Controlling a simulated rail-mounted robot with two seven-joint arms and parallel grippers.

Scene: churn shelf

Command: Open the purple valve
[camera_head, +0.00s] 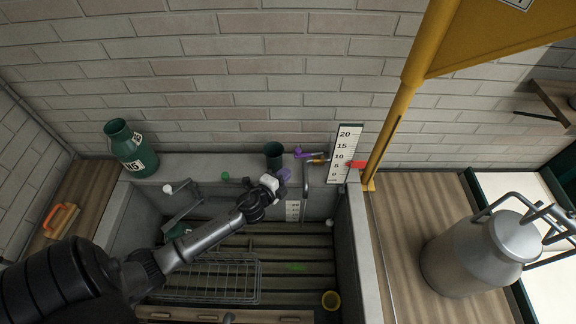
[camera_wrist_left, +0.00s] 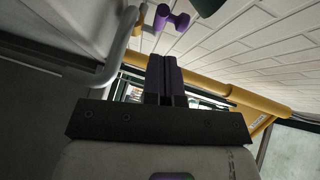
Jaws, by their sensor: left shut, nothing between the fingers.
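The purple valve (camera_head: 304,153) sits on piping at the back wall above the basin's rear ledge, left of the numbered gauge board. It also shows near the top of the left wrist view (camera_wrist_left: 172,20), beyond the fingers. My left gripper (camera_head: 284,175) is over the back of the basin, a little below and left of the valve in the head view. Its dark purple fingers (camera_wrist_left: 165,78) are closed together and empty, and they appear apart from the valve. My right gripper is in neither view.
A gauge board (camera_head: 345,153) and yellow post (camera_head: 391,125) stand right of the valve. A wire basket (camera_head: 212,278) lies in the basin. A metal churn (camera_head: 472,258) stands right.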

